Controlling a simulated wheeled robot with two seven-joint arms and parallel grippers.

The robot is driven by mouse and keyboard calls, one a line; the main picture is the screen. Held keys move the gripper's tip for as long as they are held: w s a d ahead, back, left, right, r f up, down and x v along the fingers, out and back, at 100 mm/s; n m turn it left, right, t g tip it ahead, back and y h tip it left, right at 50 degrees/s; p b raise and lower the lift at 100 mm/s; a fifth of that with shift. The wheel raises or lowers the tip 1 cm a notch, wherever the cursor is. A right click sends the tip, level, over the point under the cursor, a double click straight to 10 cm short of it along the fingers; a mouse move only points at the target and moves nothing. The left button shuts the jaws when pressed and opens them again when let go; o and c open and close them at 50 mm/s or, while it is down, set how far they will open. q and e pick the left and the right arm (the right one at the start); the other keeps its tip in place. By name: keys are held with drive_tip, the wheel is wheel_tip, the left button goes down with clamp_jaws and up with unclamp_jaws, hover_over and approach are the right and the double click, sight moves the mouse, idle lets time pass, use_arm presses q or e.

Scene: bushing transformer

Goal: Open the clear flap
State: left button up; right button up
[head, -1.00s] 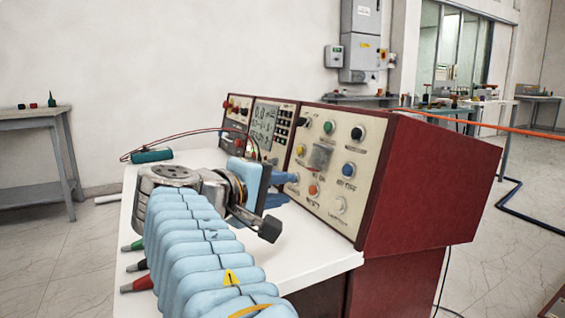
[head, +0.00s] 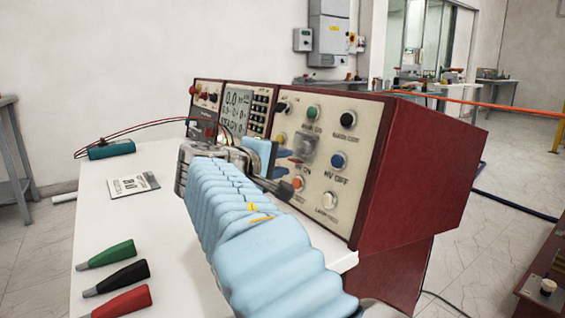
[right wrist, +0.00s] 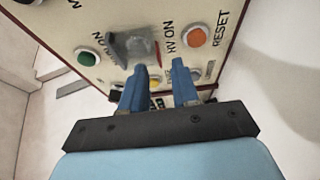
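The clear flap (head: 304,148) is a small smoky transparent cover on the front panel of the red console, among the round buttons. In the right wrist view the flap (right wrist: 133,48) looks lowered over its button, just beyond my left-hand fingertip; I cannot tell whether they touch. My right gripper (head: 294,163) is at the panel just below the flap. In the right wrist view its two blue fingers (right wrist: 160,69) are apart with nothing held between them. My left gripper is not in view.
The red console (head: 420,170) has several buttons, including green (head: 313,112), blue (head: 338,160) and orange (head: 298,183) ones. Green, black and red probes (head: 116,277) lie at the white table's (head: 170,245) left.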

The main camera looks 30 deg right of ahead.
drive_tip(key=shift+x, duration=1.05)
drive_tip(key=shift+c, duration=0.2)
clamp_jaws()
